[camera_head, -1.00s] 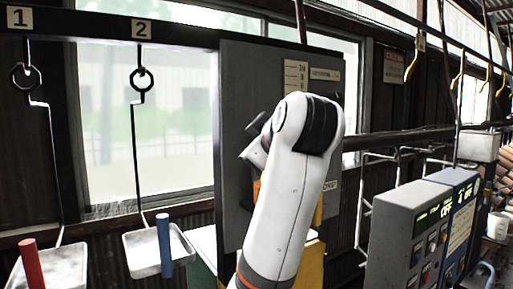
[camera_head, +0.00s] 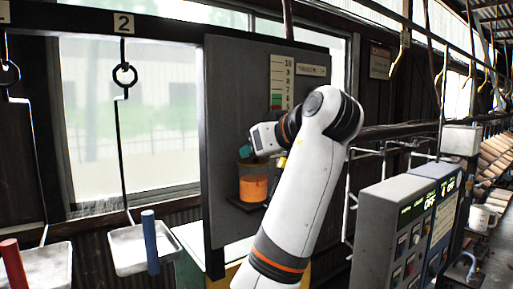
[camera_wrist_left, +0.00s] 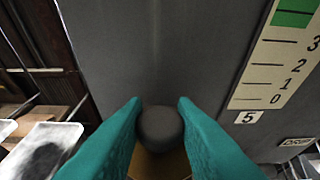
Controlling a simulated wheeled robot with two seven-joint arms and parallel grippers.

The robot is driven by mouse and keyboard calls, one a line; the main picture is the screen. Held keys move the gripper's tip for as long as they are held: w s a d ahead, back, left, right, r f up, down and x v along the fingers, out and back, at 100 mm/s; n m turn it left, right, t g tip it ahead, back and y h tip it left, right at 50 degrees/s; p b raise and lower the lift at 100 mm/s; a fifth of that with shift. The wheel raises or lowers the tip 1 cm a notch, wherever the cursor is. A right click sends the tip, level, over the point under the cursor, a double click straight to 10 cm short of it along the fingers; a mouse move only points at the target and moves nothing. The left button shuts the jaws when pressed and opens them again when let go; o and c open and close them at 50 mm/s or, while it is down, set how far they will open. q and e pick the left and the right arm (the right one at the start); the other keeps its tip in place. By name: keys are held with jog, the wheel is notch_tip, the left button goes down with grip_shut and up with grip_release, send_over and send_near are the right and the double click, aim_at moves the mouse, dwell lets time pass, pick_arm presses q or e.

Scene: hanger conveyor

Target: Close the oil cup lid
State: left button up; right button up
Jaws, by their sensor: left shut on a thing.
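The oil cup (camera_head: 253,188), clear-walled with orange oil inside, stands on a small dark ledge on the grey panel. My left gripper (camera_head: 245,151) is just above the cup's rim, with its teal fingertips partly hidden by the wrist. In the left wrist view, the teal fingers (camera_wrist_left: 160,122) are shut on a dark grey rounded piece (camera_wrist_left: 160,128), apparently the lid or its knob. An orange-brown surface, likely the cup, shows below it. The lid's full outline and whether it touches the rim cannot be told. My right gripper is not in view.
The grey panel (camera_head: 228,105) carries a level scale (camera_head: 281,83) above the cup. Hanging trays (camera_head: 128,250) with red and blue cylinders are at left. A control box (camera_head: 395,225) stands at right, with a white mug (camera_head: 480,217) beyond it.

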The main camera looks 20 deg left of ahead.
pick_arm(q)
jog(key=shift+f, duration=0.1)
dwell(0.4)
jog(key=o, duration=0.9)
jog(key=shift+w+a, duration=0.1)
jog(key=shift+c, duration=0.2)
jog(key=shift+o, duration=0.3)
jog(key=shift+w+a+f, duration=0.1)
jog(key=shift+a, duration=0.05)
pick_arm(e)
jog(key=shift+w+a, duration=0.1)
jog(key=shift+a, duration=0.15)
